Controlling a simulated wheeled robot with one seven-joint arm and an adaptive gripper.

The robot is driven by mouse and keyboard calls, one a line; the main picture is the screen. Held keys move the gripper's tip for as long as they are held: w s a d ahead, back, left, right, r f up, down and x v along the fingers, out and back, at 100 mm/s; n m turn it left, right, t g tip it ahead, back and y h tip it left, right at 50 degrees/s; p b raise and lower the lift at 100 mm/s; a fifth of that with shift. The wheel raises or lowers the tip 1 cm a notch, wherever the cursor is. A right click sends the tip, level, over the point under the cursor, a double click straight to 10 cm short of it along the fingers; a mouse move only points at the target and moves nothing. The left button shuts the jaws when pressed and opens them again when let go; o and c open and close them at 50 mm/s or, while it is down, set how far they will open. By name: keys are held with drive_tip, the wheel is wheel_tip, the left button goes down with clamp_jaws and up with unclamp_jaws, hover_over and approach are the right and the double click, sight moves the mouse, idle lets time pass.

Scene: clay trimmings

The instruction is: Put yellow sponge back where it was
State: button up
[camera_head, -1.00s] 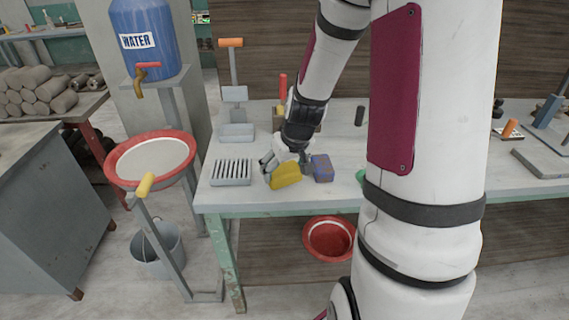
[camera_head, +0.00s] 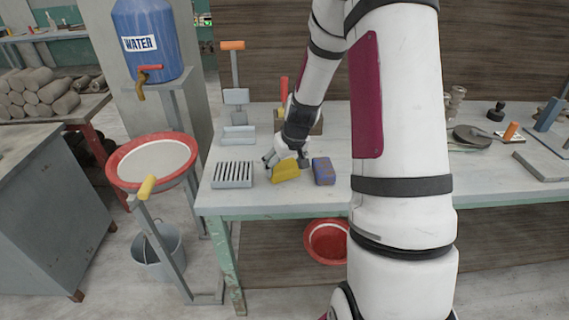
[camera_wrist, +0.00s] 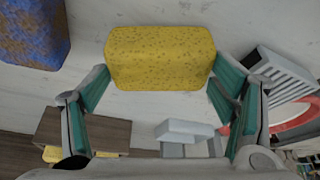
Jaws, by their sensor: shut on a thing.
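The yellow sponge (camera_head: 286,174) is between the fingers of my gripper (camera_head: 287,163), near the front edge of the worktable. In the wrist view the sponge (camera_wrist: 160,57) spans the gap between the two teal-padded fingers of my gripper (camera_wrist: 160,80), which are shut on it. I cannot tell whether its underside touches the tabletop. A blue and reddish-brown block (camera_head: 323,171) lies just right of the sponge, apart from it. It also shows in the wrist view (camera_wrist: 32,32). The sponge's far side is hidden.
A grey slotted rack (camera_head: 233,175) stands left of the sponge. A red-rimmed basin (camera_head: 152,160) is left of the table (camera_head: 265,205). My arm hides part of the tabletop.

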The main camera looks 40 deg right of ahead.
drive_tip(key=shift+f, duration=0.15)
drive_tip(key=o, duration=1)
drive_tip(key=shift+o, duration=0.2)
drive_tip(key=d+v, duration=0.1)
drive_tip(key=v, duration=1.1)
drive_tip(key=s+a+r+n, duration=0.1)
drive_tip(key=s+a+r, duration=0.35)
drive_tip(key=a, duration=0.25)
drive_tip(key=s+a+r+n, duration=0.1)
drive_tip(key=s+a+r, duration=0.3)
drive_tip(key=a+r, duration=0.25)
drive_tip(key=s+a+r, duration=0.1)
drive_tip(key=s+a, duration=0.3)
drive_tip(key=s, duration=0.3)
drive_tip(key=s+a+r, duration=0.1)
drive_tip(key=s+a, duration=0.3)
drive_tip(key=s, duration=0.4)
drive_tip(key=shift+s+r+y+p, duration=0.15)
drive_tip(key=shift+r+y+p, duration=0.2)
drive_tip(key=shift+y+p, duration=0.05)
